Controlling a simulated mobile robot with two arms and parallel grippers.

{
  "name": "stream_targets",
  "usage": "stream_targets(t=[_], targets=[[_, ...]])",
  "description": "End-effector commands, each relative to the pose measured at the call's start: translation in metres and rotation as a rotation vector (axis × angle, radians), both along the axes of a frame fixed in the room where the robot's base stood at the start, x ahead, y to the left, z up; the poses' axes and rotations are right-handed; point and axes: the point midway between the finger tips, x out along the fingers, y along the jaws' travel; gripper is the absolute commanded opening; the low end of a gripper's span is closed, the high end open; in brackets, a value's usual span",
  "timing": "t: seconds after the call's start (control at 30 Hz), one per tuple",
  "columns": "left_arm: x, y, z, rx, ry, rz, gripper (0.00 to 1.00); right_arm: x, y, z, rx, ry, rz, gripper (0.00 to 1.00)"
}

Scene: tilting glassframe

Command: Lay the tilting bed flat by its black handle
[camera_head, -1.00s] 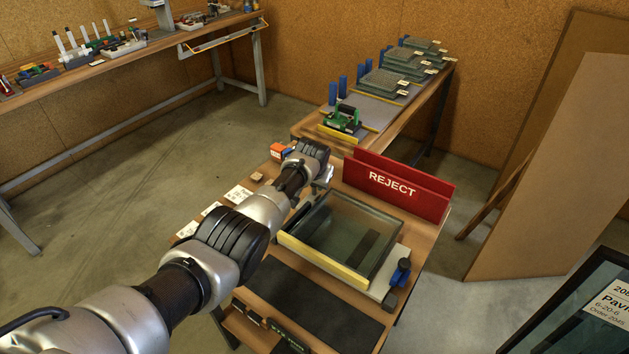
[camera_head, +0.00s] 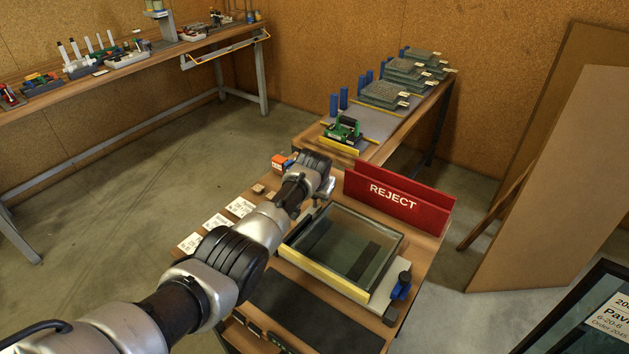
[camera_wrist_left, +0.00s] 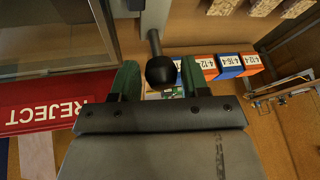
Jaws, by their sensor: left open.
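The tilting bed (camera_head: 381,299) is on the near bench and carries a dark-framed glass pane (camera_head: 345,245) with a yellow strip along its front edge. I cannot tell its exact tilt. The black handle is a round knob (camera_wrist_left: 161,72) on a short grey stem in the left wrist view. My left gripper (camera_wrist_left: 158,80) is open, with its green-padded fingers on either side of the knob; I see no clear contact. In the head view, my left gripper (camera_head: 325,190) is at the bed's far left corner, and my arm hides the knob there. My right gripper is not in view.
A red REJECT rack (camera_head: 398,197) stands right behind the bed. White cards (camera_head: 217,220) and an orange box (camera_head: 281,162) lie on the bench at left. A dark mat (camera_head: 305,314) lies in front. A blue-topped part (camera_head: 401,285) sits at the bed's right.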

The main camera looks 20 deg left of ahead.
Motion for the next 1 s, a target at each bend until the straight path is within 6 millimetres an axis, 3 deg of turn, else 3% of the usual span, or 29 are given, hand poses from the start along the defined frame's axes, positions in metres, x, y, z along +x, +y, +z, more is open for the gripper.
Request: stream_targets(t=[0.1,0.6,1.0], targets=[[-0.007,-0.001,0.018,-0.001,-0.002,-0.001,0.45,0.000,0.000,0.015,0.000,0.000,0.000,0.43],[-0.037,-0.006,0.074,0.000,0.000,0.000,0.45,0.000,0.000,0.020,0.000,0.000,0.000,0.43],[-0.041,-0.007,0.081,0.000,0.003,0.000,0.45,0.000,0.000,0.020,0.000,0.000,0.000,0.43]])
